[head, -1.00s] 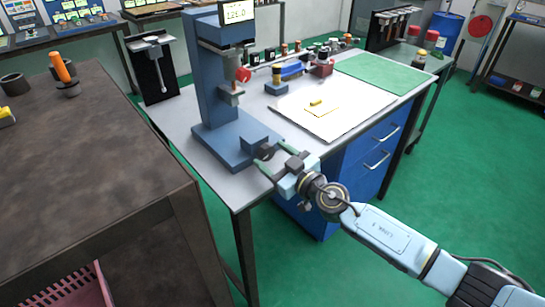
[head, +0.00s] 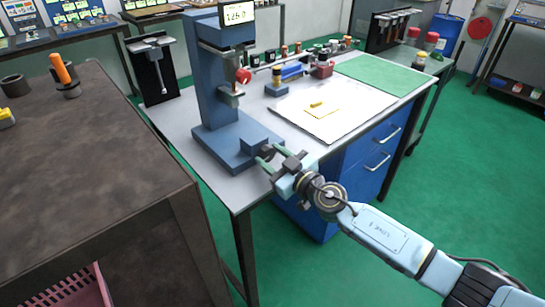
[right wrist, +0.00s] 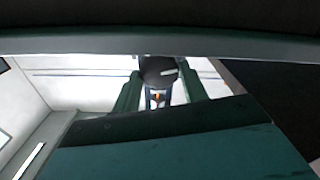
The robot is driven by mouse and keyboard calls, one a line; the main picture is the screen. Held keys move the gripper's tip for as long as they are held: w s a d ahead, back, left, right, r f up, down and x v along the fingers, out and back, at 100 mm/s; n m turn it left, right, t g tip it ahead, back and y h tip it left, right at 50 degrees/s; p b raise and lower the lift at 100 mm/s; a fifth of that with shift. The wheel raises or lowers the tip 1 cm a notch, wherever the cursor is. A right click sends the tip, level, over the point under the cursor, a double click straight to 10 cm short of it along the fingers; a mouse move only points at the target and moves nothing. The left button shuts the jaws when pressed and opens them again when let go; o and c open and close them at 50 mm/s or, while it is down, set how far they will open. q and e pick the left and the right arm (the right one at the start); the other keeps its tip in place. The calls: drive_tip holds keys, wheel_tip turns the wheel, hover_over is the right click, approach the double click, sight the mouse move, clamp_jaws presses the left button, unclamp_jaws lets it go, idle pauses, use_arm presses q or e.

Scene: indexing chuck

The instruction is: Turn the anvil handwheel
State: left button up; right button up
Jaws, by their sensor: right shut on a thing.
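A blue bench press (head: 212,90) stands on the table's near left part, with a digital display (head: 238,13) on top. A blue block (head: 256,143) sits at the front of its base. My right gripper (head: 270,155) is at the front of this block. The anvil handwheel (right wrist: 158,72) is a dark round knob with a light mark, seen in the right wrist view between my two green fingers. My right gripper is shut on the handwheel. In the head view the fingers largely hide the handwheel. My left gripper is not in view.
A white board (head: 350,108) with a small yellow piece lies right of the press. A green mat (head: 382,73) is behind it. A dark workbench (head: 90,150) stands at the left, with a floor gap between. Blue drawers (head: 365,155) are under the table.

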drive_tip(key=shift+n, duration=0.5)
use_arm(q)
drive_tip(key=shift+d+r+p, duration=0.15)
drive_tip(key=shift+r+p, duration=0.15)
use_arm(e)
drive_tip(key=n, duration=0.5)
drive_tip(key=shift+a+f, duration=0.1)
drive_tip(key=shift+n, duration=0.3)
drive_tip(key=o, duration=1)
drive_tip(key=shift+c, duration=0.2)
drive_tip(key=shift+s, duration=0.1)
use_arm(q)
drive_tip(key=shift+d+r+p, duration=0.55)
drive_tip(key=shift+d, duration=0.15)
use_arm(e)
drive_tip(key=v, duration=1.3)
